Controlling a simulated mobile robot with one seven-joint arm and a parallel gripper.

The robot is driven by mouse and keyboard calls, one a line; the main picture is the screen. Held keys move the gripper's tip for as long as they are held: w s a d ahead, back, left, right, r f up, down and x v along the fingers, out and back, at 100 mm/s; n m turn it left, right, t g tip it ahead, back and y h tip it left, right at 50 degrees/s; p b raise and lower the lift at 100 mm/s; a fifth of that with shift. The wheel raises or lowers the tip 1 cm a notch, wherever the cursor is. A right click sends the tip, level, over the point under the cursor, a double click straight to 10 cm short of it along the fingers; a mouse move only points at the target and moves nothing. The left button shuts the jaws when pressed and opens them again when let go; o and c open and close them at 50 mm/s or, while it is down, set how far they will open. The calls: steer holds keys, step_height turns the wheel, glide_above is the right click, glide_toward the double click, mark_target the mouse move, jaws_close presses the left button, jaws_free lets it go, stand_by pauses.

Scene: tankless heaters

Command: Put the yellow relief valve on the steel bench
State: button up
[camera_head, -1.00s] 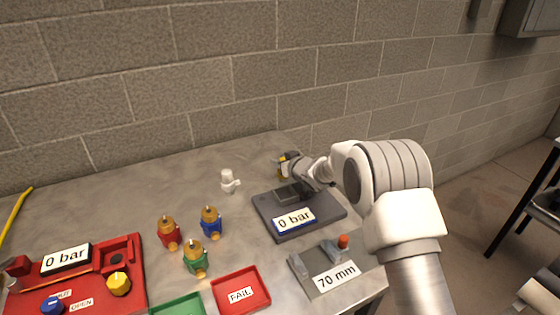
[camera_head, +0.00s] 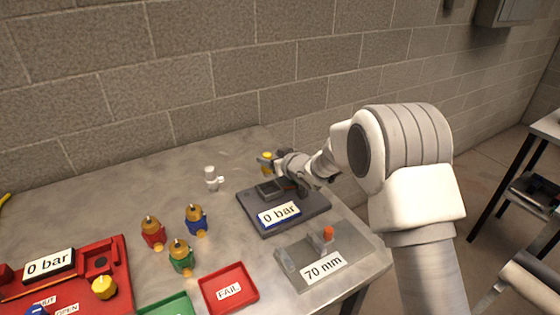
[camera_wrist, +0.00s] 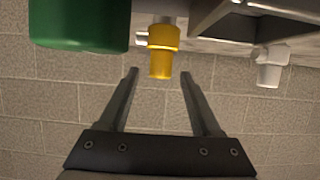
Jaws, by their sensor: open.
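The yellow relief valve (camera_head: 267,157) shows in the head view at the far edge of the grey bench top (camera_head: 120,190), behind the dark 0 bar block. It is partly covered by my gripper (camera_head: 274,164). In the wrist view the yellow valve (camera_wrist: 163,38) is at the top centre, in line with the gap between the fingers. My gripper (camera_wrist: 159,76) is open, with one finger on each side of that gap and nothing clasped. Whether a finger touches the valve cannot be told.
Red (camera_head: 152,232), blue (camera_head: 196,219) and green (camera_head: 180,256) brass-topped valves stand left of the 0 bar block (camera_head: 310,205). A white fitting (camera_head: 212,178) stands behind them. A red FAIL tray (camera_head: 250,305) and a 70 mm gauge plate (camera_head: 350,262) lie in front. The block wall is close behind.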

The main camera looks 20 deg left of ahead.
steer(key=v, duration=0.6)
